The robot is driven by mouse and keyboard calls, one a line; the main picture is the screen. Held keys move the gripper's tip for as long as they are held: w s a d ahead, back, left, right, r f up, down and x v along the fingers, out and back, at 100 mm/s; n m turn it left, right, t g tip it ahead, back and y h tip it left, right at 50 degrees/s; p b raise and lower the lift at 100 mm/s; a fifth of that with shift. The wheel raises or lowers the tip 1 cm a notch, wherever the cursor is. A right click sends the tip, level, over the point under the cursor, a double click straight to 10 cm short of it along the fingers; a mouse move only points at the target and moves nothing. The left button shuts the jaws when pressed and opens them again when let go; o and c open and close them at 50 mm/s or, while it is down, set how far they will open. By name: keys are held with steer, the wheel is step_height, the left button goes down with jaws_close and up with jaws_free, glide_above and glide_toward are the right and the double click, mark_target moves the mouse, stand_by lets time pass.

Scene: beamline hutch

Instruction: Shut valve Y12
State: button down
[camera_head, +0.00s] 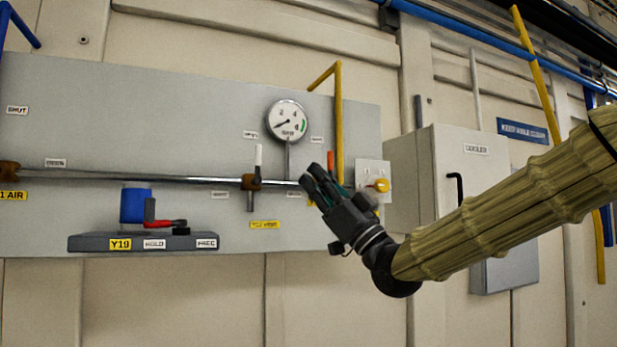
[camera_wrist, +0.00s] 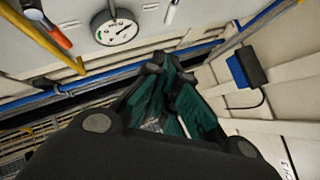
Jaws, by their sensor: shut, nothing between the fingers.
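A valve (camera_head: 250,183) with an upright white handle (camera_head: 258,157) sits on the horizontal pipe of the grey wall panel. A yellow tag (camera_head: 265,225) below it is too small to read surely, so I cannot confirm which valve is Y12. An orange handle (camera_head: 331,160) stands upright farther right, its lower part hidden behind my gripper (camera_head: 308,181). My gripper is shut and empty, in front of the panel right of the white-handled valve. In the wrist view, my gripper (camera_wrist: 172,92) shows teal finger pads, with the orange handle (camera_wrist: 55,38) at upper left and the white handle (camera_wrist: 170,11) at the top.
A round gauge (camera_head: 287,121) is above the pipe. A yellow pipe (camera_head: 338,110) and a yellow knob (camera_head: 380,185) are close to my gripper. A shelf (camera_head: 90,243) tagged Y19 or similar holds a blue part and red lever. A grey cabinet (camera_head: 460,170) stands right.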

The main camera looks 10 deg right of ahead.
mark_target(258, 155)
steer(key=w+a+r+p, duration=0.6)
steer(key=a, duration=0.1)
steer(key=shift+w+a, duration=0.3)
steer(key=shift+a, duration=0.05)
steer(key=shift+w, duration=0.15)
stand_by(0.3)
steer(key=shift+n+g, duration=0.3)
